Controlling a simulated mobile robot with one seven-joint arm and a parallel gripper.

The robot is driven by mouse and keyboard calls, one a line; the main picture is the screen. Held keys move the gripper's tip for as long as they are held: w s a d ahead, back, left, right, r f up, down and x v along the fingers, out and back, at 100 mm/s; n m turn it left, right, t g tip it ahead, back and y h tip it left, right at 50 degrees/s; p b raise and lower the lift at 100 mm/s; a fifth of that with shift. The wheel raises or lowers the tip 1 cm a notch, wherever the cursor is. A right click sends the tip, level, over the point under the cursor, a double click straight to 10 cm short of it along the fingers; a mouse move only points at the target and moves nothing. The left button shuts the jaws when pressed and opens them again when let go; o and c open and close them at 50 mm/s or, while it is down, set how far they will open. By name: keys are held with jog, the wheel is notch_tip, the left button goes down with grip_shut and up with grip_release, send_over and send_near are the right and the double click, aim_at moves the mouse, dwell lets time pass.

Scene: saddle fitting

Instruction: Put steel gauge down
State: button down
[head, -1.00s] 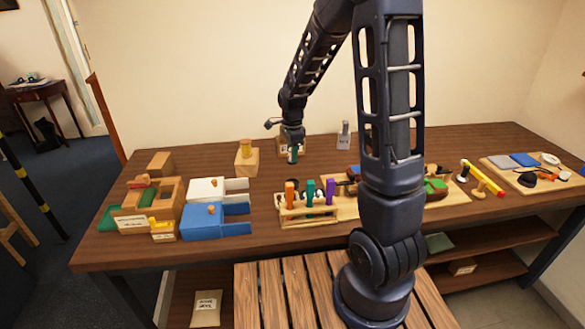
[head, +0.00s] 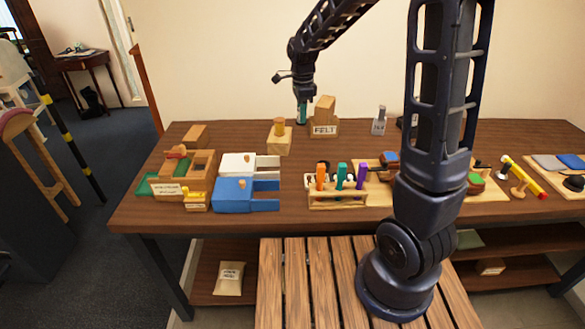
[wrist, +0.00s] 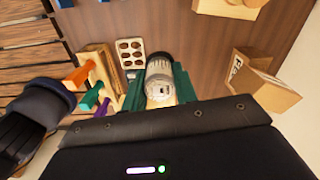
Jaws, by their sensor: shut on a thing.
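The steel gauge (wrist: 161,79) shows in the wrist view as a silver-grey, round-ended piece between the green fingers. My gripper (wrist: 158,90) is shut on it. In the head view my gripper (head: 302,112) points down above the back of the table, just left of the box labelled FELT (head: 324,130). The gauge cannot be made out apart from the fingers in the head view, and the gripper's palm hides part of it in the wrist view.
A tool rack (head: 337,200) with coloured handles is in front, and blue and white trays (head: 233,196) lie to the left. The tabletop (head: 345,153) between rack and felt box looks mostly clear.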

jog(key=a+f, duration=0.1)
jog(key=f, duration=0.5)
jog(key=a+f, duration=0.1)
jog(key=f, duration=0.6)
jog(key=s+a+f, duration=0.1)
jog(key=a+f, duration=0.1)
jog(key=f, duration=0.5)
jog(key=shift+f, duration=0.15)
jog(key=c, duration=1.1)
grip_release()
